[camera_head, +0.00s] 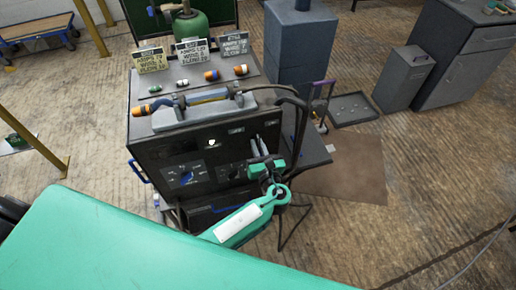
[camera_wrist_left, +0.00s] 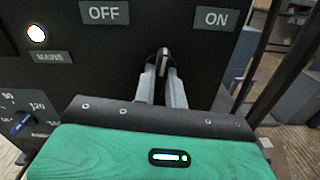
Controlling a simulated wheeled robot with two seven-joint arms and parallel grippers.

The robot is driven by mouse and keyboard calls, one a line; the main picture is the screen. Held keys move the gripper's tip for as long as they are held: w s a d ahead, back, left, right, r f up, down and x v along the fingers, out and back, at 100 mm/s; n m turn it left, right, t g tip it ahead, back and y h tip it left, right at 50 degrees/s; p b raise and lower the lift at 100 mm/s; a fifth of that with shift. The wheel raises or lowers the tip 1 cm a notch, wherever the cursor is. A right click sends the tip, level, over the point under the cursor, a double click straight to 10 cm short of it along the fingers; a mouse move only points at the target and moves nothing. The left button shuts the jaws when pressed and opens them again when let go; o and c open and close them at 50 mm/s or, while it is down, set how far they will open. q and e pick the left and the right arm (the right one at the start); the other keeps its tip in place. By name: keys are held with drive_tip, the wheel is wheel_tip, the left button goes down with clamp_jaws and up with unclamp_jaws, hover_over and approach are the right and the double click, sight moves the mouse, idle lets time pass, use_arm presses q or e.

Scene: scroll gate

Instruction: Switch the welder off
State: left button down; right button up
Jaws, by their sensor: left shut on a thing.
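The welder (camera_head: 150,155) is a dark box with a front panel facing me. In the left wrist view, its OFF label (camera_wrist_left: 103,13) is at left and its ON label (camera_wrist_left: 216,18) at right. The black switch lever (camera_wrist_left: 164,60) stands nearly upright between and below them. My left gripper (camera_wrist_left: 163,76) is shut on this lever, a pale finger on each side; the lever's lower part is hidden. The head view also shows this gripper (camera_head: 259,147) against the panel's right side. The MAINS lamp (camera_wrist_left: 36,33) glows white. My right gripper is not in view.
A blue-handled torch (camera_head: 208,98) lies on the welder's top, with several small coloured parts and three signs (camera_head: 191,51) behind. Dark cables (camera_head: 300,115) hang at the right. A blue-dialled knob (camera_wrist_left: 22,122) is left of my gripper.

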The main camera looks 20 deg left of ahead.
use_arm(q)
drive_tip(key=n+b, duration=0.2)
drive_tip(key=n, duration=0.1)
drive_tip(key=n+b, duration=0.1)
drive_tip(key=shift+f+n, duration=0.25)
drive_tip(key=shift+n, duration=0.05)
drive_tip(key=n+b, duration=0.3)
drive_tip(key=n, duration=0.1)
drive_tip(key=shift+d+r, duration=0.1)
drive_tip(key=shift+r+n+b, duration=0.1)
drive_tip(key=shift+n+b, duration=0.2)
drive_tip(key=shift+n, duration=0.2)
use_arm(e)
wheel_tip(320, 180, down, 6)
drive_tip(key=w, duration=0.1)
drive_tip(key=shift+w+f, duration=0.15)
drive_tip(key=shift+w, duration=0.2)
use_arm(q)
drive_tip(key=c, duration=1.5)
unclamp_jaws()
drive_tip(key=shift+c, duration=0.2)
drive_tip(key=shift+o, duration=0.4)
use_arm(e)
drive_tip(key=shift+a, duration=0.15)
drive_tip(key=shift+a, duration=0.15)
